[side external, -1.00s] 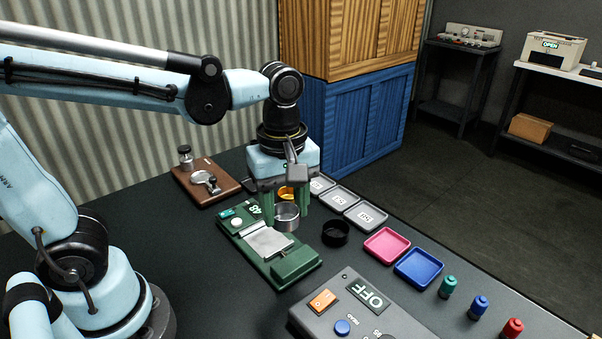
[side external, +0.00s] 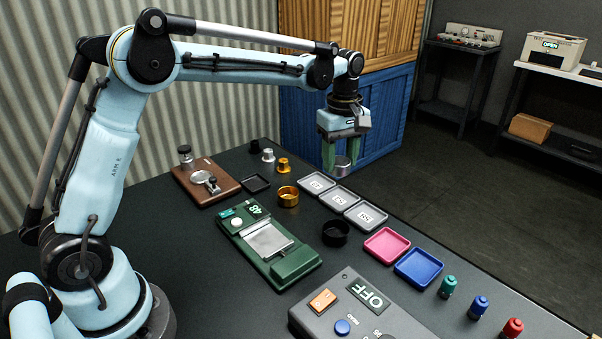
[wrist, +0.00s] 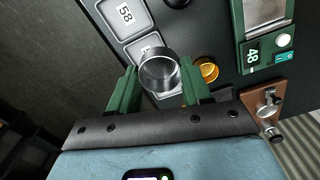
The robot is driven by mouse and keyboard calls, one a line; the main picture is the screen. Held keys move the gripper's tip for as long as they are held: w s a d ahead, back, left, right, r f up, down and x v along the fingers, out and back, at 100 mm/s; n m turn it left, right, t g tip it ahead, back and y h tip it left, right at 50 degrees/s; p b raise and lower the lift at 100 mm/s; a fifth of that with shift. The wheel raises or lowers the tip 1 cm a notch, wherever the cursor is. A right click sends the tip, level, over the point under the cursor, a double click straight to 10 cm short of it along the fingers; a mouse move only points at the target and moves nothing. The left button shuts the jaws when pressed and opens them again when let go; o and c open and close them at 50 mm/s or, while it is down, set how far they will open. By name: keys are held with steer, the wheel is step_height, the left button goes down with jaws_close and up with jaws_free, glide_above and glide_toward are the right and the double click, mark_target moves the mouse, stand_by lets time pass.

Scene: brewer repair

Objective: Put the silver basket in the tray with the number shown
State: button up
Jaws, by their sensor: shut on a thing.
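My gripper (side external: 341,158) is shut on the silver basket (side external: 343,167) and holds it in the air near the far row of grey numbered trays. In the wrist view the basket (wrist: 160,72) sits between the green fingers, with its mesh floor showing. A green scale (side external: 268,240) has an empty plate and a display (wrist: 252,54) that appears to read 48. The grey trays (side external: 318,184), (side external: 342,198) and (side external: 366,216) are empty. The nearest tray also shows in the wrist view (wrist: 125,14) with a label like 58. The basket partly hides the other trays there.
A gold basket (side external: 288,196) and a black basket (side external: 335,233) stand near the scale. Pink (side external: 387,245) and blue (side external: 419,267) trays lie right of the grey row. A brown tamping board (side external: 205,184) and several small parts lie at the back left. A control box (side external: 355,310) stands in front.

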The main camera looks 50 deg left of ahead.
steer(key=w+a+f, duration=0.1)
steer(key=a+f, duration=0.1)
steer(key=a, duration=0.1)
steer(key=w+a+f, duration=0.1)
steer(key=a+f, duration=0.1)
steer(key=a, duration=0.2)
steer(key=w+a+f, duration=0.1)
steer(key=a+f, duration=0.2)
steer(key=a, duration=0.1)
steer(key=shift+w, duration=0.4)
steer(key=shift+f, duration=2)
steer(key=shift+f, duration=0.15)
steer(key=o, duration=1.1)
steer(key=shift+o, duration=0.2)
